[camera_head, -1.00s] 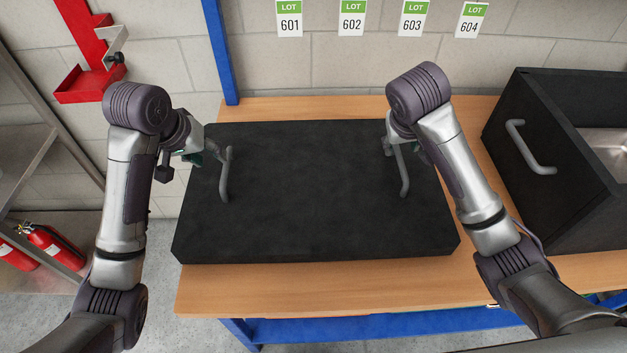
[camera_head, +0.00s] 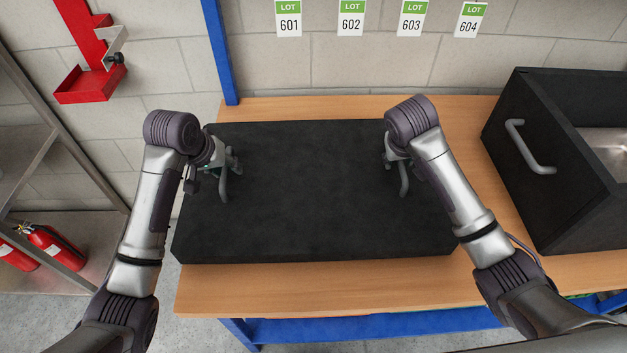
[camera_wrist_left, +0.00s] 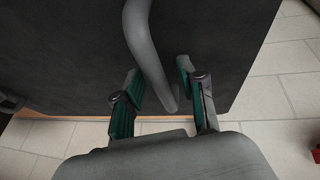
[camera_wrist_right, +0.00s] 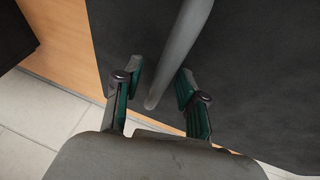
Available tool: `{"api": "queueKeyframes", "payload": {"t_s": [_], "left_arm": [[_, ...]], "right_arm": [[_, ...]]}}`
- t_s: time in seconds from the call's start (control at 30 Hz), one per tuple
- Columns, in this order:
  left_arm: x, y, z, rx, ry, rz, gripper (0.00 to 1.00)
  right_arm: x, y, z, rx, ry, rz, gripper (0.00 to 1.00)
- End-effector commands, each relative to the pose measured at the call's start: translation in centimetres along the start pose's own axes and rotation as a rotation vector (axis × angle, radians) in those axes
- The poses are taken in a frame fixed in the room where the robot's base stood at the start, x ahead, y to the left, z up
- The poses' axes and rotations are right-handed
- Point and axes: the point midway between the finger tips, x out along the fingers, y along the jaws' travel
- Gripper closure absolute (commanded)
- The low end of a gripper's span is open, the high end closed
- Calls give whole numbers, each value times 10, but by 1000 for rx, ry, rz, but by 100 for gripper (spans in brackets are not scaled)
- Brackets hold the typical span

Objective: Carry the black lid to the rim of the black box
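The black lid (camera_head: 310,195) is a wide flat slab lying on the wooden table, with a grey handle near each side. My left gripper (camera_head: 230,164) is at the lid's left handle (camera_head: 224,187). In the left wrist view this handle (camera_wrist_left: 145,45) runs between the two spread fingers, with a gap beside it. My right gripper (camera_head: 390,160) is at the right handle (camera_head: 404,181). In the right wrist view this handle (camera_wrist_right: 181,48) also lies between spread fingers. The open black box (camera_head: 555,165) stands right of the lid, with a grey handle on its side.
The wooden table (camera_head: 330,275) has a bare strip along its front and a gap between lid and box. A blue post (camera_head: 220,50) rises behind the lid. A metal shelf (camera_head: 85,220) and fire extinguisher (camera_head: 52,245) are at left.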

Motion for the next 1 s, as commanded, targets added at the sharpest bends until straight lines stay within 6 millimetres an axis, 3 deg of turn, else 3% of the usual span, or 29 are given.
{"api": "queueKeyframes", "payload": {"t_s": [0.03,0.2,0.73,1.0], "left_arm": [[0,0,0,0,0,0,73],[0,0,0,0,0,0,100],[-2,0,-1,0,2,1,100],[-21,5,-9,0,2,1,100]], "right_arm": [[0,0,0,0,0,0,73],[0,0,0,0,0,0,100],[-2,0,-1,0,2,-1,100],[-21,4,-9,0,2,-1,100]]}}
